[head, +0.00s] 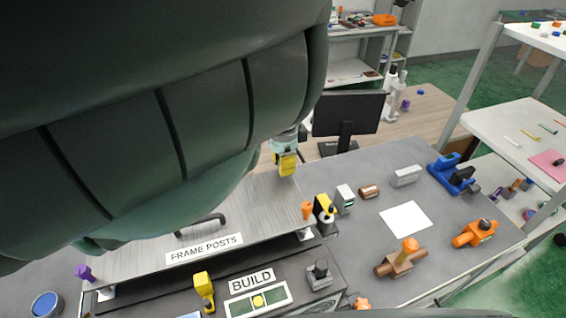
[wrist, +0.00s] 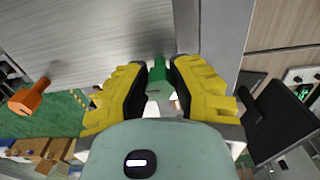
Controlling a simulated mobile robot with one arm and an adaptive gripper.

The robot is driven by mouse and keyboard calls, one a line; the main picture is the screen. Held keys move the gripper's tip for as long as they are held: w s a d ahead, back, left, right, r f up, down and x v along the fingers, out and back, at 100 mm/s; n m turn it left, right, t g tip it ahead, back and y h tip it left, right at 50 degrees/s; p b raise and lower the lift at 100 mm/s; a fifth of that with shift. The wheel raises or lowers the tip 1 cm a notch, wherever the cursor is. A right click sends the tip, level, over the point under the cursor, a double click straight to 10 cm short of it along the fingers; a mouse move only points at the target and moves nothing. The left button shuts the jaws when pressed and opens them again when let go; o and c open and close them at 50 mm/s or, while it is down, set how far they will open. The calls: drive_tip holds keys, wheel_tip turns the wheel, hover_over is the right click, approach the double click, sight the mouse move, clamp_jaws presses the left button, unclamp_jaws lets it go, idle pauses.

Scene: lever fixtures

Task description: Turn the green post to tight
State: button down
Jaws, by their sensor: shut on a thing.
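The green post (wrist: 158,82) shows in the wrist view between the two black-padded yellow fingers of my gripper (wrist: 160,70). The fingers are shut on it from both sides, and its far end meets the grey panel (wrist: 80,30). In the head view my gripper (head: 286,162) is at the far right end of the panel labelled FRAME POSTS (head: 204,249). The green post is hidden there behind the fingers and panel edge. No tight mark can be made out in either view.
An orange post (head: 307,210) stands at the panel's right edge; it also shows in the wrist view (wrist: 30,98). A purple post (head: 83,272) is at the left end. A monitor (head: 348,114) stands behind. Clamps and blocks lie on the right-hand table (head: 375,235).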

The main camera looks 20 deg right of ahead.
drive_tip(key=shift+w, duration=0.1)
drive_tip(key=c, duration=0.8)
unclamp_jaws()
